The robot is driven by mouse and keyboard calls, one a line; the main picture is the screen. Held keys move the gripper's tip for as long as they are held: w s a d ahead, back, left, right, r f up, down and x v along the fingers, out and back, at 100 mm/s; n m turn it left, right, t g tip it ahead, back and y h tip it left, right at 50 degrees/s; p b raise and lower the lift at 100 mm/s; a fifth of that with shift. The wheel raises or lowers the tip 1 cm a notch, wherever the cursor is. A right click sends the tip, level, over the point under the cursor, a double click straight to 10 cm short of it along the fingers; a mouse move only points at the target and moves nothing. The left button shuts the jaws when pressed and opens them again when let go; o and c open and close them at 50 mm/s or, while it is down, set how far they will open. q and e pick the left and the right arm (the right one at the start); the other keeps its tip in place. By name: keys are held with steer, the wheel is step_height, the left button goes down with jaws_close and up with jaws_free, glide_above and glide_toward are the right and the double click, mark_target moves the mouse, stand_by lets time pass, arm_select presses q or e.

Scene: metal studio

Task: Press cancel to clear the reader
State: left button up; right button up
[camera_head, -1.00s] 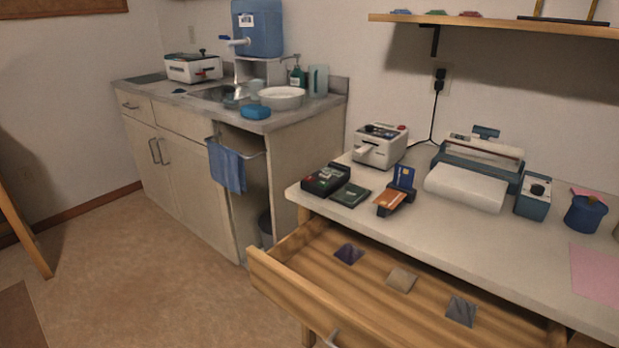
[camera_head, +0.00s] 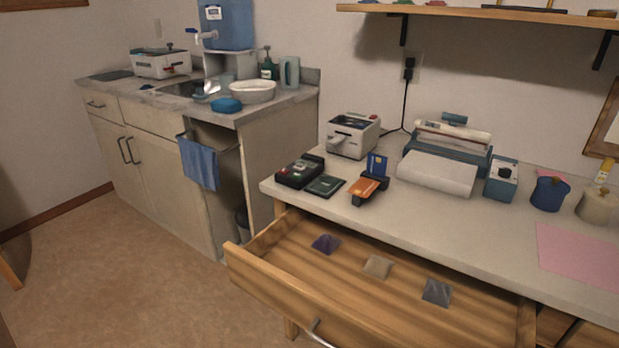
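A small dark card reader (camera_head: 299,171) with coloured keys lies at the left end of the white desk. Its keys are too small to tell which one is cancel. A dark green flat pad (camera_head: 325,185) lies just right of it. Right of that, a black stand (camera_head: 369,190) holds an orange card (camera_head: 363,187) and a blue card (camera_head: 377,166). Neither of my grippers is in view.
An open wooden drawer (camera_head: 330,287) with three small squares juts out below the desk. A white machine (camera_head: 352,136) stands behind the reader, a paper-roll device (camera_head: 440,165) to the right. Left is a sink counter (camera_head: 270,107). Floor (camera_head: 120,260) is clear.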

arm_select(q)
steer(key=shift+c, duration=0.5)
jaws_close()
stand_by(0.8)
